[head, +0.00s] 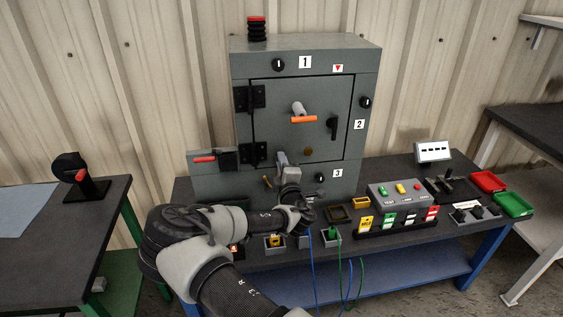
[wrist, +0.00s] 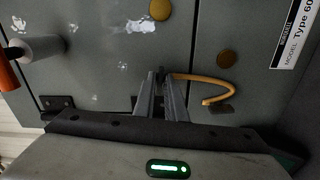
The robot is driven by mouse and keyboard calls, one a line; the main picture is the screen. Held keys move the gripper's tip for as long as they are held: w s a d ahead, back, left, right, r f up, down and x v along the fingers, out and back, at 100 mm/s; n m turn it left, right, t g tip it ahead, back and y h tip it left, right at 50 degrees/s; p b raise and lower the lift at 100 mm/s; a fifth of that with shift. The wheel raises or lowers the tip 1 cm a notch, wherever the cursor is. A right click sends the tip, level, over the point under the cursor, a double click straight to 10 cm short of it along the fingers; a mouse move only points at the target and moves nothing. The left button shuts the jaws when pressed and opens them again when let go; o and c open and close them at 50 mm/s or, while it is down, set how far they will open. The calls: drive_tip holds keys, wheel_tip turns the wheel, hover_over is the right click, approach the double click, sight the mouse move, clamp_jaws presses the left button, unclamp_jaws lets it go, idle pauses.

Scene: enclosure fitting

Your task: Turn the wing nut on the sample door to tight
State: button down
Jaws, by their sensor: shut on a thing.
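The grey sample door (head: 280,95) is closed in its cabinet. My gripper (head: 282,156) is at the lower left part of the door, below the orange-barred handle (head: 303,118). In the wrist view the two fingers of my gripper (wrist: 160,78) are close together at the seam along the door's edge. A curved orange piece (wrist: 217,78) reaches out beside the fingertips.
A black hinge (wrist: 58,103) is close by. The bench in front holds a button box (head: 398,192), coloured cards and several small trays, with red and green bins (head: 487,181) at the right. Blue and green cables hang from the bench front.

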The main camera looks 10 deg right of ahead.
drive_tip(key=shift+m+b, duration=4.2)
drive_tip(key=shift+m, duration=3.4)
drive_tip(key=shift+r, duration=0.1)
drive_tip(key=c, duration=1.8)
unclamp_jaws()
